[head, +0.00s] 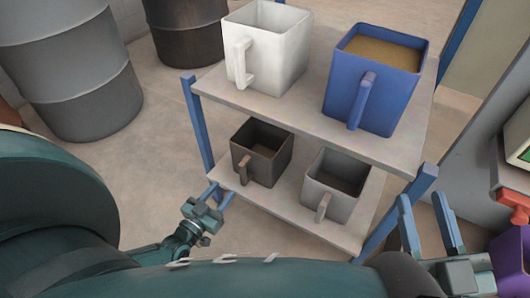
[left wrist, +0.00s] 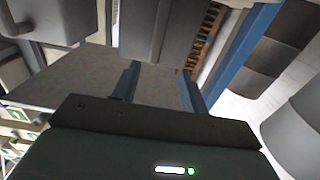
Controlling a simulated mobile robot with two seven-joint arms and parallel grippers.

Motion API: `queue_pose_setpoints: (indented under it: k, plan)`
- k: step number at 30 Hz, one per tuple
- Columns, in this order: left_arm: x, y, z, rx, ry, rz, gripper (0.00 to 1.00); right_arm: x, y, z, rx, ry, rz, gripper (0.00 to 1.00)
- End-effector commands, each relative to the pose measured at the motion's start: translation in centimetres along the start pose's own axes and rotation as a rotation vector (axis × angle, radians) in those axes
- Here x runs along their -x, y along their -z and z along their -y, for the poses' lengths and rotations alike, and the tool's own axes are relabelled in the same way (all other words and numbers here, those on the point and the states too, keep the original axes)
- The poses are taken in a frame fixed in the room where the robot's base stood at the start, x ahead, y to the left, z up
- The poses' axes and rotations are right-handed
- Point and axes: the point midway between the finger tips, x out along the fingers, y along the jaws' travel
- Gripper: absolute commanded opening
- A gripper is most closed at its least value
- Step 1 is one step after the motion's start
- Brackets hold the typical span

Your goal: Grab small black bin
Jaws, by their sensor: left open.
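The small black bin (head: 275,163) stands upright on the lower shelf, its handle facing me. My left gripper (head: 218,190) is open and empty, to the left of the bin and apart from it, near the shelf's blue left post. In the left wrist view the open fingers (left wrist: 160,82) point toward a dark grey surface (left wrist: 150,28), which looks like the black bin. My right gripper (head: 428,212) is open and empty, at the lower right by the shelf's right post.
A small grey bin (head: 337,200) stands right of the black one. The upper shelf (head: 290,112) holds a white bin (head: 275,55) and a filled blue bin (head: 385,85). Blue posts (head: 198,122) frame the shelves. Barrels (head: 85,70) stand at the left; floor between is clear.

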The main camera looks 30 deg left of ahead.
Motion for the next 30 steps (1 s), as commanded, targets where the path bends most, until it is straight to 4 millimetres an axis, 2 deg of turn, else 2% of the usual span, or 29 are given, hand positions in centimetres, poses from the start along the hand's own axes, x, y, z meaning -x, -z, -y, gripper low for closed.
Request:
queue_pose_setpoints:
  k: [3, 7, 14, 20, 24, 30]
  plan:
    - [-2.7, -0.2, 0.0, 0.0, 0.0, -0.007, 0.44, -0.5, 0.5, -0.4, 0.042, 0.007, -0.064, 0.36]
    - [-4.7, -0.2, 0.0, 0.0, 0.0, -0.005, 0.44, -0.9, 1.4, -0.7, 0.079, 0.014, -0.125, 0.36]
    - [-6.4, -0.2, -0.2, 0.001, 0.0, -0.003, 0.44, -1.2, 2.1, -0.9, 0.115, 0.02, -0.18, 0.36]
    - [-9.3, -1.0, -0.8, 0.001, -0.001, -0.005, 0.44, -1.7, 4.0, -1.2, 0.21, 0.036, -0.327, 0.36]
    - [-10.8, -0.7, -0.7, 0.0, 0.0, -0.002, 0.44, -1.8, 5.1, -1.3, 0.246, 0.042, -0.383, 0.36]
    - [-11.1, -0.5, -0.7, 0.0, 0.002, -0.001, 0.44, -1.8, 5.5, -1.3, 0.255, 0.043, -0.398, 0.36]
